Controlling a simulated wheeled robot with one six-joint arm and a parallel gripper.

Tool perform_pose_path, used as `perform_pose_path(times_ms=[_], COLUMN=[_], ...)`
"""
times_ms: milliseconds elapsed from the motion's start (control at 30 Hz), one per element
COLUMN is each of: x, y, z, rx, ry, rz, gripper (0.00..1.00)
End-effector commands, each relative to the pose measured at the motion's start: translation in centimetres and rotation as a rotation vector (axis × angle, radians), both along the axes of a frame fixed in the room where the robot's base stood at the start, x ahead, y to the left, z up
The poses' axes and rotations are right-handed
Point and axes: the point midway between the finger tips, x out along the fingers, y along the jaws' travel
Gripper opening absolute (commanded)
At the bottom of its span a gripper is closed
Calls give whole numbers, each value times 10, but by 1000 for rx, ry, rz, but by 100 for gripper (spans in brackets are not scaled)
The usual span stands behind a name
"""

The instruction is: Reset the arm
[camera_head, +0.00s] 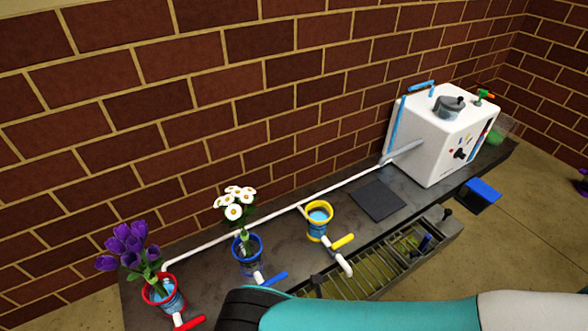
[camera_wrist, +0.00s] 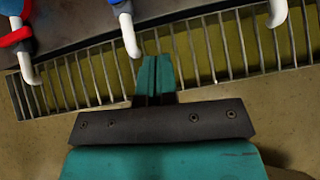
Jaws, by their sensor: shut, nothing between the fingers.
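My gripper (camera_wrist: 157,80) shows in the wrist view with its two teal fingers together and nothing between them. It is over the slatted metal grate at the front of the counter (camera_head: 280,268). In the head view my teal and white arm crosses the lower right, and my fingertips are not visible there. Three vases stand on the counter: a red-rimmed one (camera_head: 163,295) with purple flowers (camera_head: 127,246), a blue-rimmed one (camera_head: 247,248) with white flowers (camera_head: 236,201), and a yellow-rimmed one (camera_head: 319,221) holding water and no flowers.
A white pipe with red (camera_head: 188,323), blue (camera_head: 272,279) and yellow (camera_head: 343,241) tap handles runs along the counter. A white machine (camera_head: 440,135) and a dark mat (camera_head: 378,200) are to the right. A brick wall stands behind. Open floor (camera_head: 525,240) lies at the right.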

Motion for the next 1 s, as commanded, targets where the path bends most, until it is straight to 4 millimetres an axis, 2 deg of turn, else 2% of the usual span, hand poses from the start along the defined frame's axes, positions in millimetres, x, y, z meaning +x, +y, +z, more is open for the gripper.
perform_pose_path(times_ms=[167,267,433,633,833,1000], x=[7,24,62,83,77,52], y=[3,9,7,-8,-25,-42], z=[8,30,92,173,261,339], rx=[31,117,360,646,883,1028], ry=[8,35,137,299,497,689], rz=[-61,-233,-729,-1304,-1792,-2127], gripper=[0,0,0,0,0,0])
